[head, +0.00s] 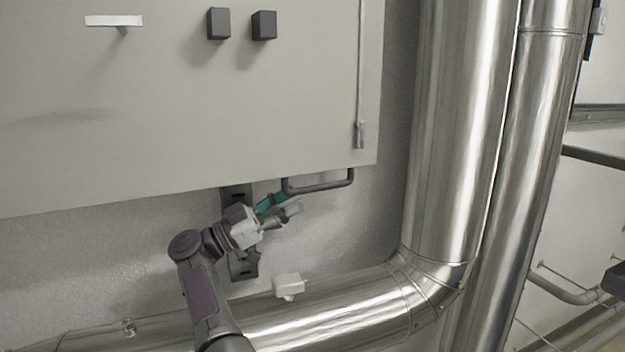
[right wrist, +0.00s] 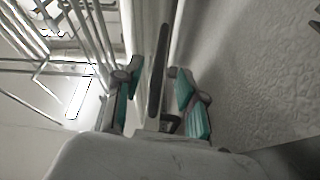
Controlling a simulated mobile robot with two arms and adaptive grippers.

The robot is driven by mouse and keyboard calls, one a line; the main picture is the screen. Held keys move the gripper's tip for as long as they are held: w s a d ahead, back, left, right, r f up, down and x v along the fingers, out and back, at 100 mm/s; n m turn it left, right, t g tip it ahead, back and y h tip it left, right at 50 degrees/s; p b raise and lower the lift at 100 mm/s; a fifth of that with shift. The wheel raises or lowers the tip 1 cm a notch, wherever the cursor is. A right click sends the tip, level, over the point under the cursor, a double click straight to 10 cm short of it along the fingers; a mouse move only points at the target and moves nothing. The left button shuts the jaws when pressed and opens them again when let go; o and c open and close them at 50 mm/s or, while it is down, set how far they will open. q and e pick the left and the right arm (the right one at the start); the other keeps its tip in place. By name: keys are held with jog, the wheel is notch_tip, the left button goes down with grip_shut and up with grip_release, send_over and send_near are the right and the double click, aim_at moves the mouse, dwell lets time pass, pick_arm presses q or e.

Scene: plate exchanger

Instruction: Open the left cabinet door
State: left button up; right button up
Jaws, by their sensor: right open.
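The grey cabinet (head: 200,110) fills the upper left of the head view; its lower edge shows, its top does not. No seam marking off a left door can be made out. Two dark square blocks (head: 218,23) sit side by side on its front. A dark U-shaped bar (head: 320,186) hangs under its lower right edge. My right gripper (head: 280,207) is below the cabinet, just left of this bar, open. In the right wrist view its teal-padded fingers (right wrist: 158,98) stand apart, with a dark bar (right wrist: 157,75) between them. I cannot tell whether they touch it. My left gripper is out of view.
A large shiny pipe (head: 455,120) stands right of the cabinet and bends into a horizontal run (head: 340,318) below my right gripper. A small white box (head: 289,285) is by that run. A thin vertical rod with a latch (head: 360,134) is at the cabinet's right side.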

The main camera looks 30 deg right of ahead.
aim_at(313, 188)
jog(key=p+x, duration=0.1)
jog(key=x, duration=0.4)
jog(key=shift+a, duration=0.1)
jog(key=shift+s+d+r, duration=0.15)
jog(key=shift+d, duration=0.3)
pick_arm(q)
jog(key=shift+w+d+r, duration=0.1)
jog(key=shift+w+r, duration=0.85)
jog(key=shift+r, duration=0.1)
pick_arm(e)
jog(key=shift+d, duration=0.1)
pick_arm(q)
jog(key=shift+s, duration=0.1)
pick_arm(e)
jog(key=shift+c, duration=0.4)
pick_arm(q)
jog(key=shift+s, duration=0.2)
pick_arm(e)
grip_shut()
